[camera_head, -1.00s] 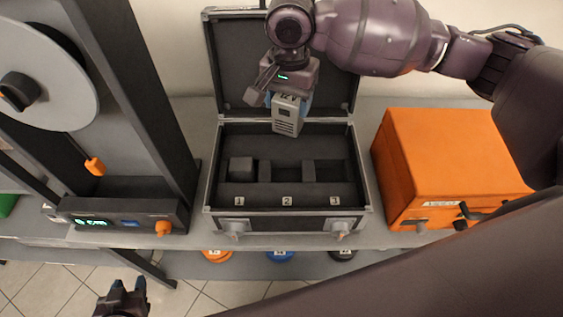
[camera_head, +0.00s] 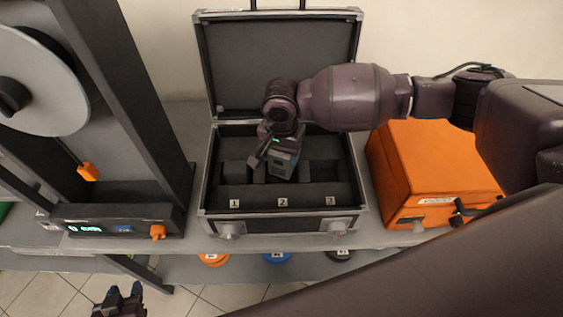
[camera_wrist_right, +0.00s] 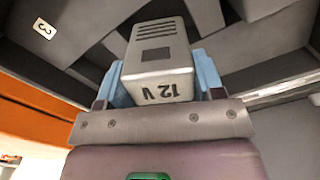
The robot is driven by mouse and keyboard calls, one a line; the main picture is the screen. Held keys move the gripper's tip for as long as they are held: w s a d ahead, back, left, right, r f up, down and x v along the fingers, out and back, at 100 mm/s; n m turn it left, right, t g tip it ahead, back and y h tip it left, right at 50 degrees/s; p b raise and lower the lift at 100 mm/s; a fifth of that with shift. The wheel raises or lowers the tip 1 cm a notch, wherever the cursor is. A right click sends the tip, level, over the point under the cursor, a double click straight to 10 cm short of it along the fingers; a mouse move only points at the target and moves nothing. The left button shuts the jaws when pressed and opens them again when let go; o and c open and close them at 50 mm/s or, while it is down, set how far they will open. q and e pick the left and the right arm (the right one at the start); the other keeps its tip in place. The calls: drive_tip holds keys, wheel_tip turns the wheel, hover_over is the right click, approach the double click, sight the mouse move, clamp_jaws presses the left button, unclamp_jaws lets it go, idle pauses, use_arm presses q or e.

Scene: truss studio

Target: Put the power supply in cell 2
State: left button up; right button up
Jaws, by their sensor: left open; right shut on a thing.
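The power supply (camera_head: 281,164) is a grey box with slots and a "12 V" mark, seen close up in the right wrist view (camera_wrist_right: 160,62). My right gripper (camera_head: 277,150) is shut on it, with blue fingers on both sides in the right wrist view (camera_wrist_right: 165,82). It is at the middle of the open case (camera_head: 212,190), over or in the cell labelled 2 (camera_head: 283,201); whether it touches the cell floor is hidden. Cell 1 holds a dark block (camera_head: 237,171), partly hidden. My left gripper (camera_head: 122,294) is open and empty, low at the left, in front of the bench.
An orange box (camera_head: 430,170) stands right of the case. A machine with a reel (camera_head: 45,85) and a dark post stands left. The case lid (camera_head: 280,60) stands upright behind. Orange, blue and black round things (camera_head: 278,258) sit on the shelf below.

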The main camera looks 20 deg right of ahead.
sight(282, 163)
drive_tip(key=shift+f, duration=2.05)
drive_tip(key=o, duration=1.1)
drive_tip(key=shift+f, duration=0.15)
wheel_tip(282, 163, up, 12)
drive_tip(key=shift+r, duration=0.2)
drive_tip(key=shift+s+f, duration=0.1)
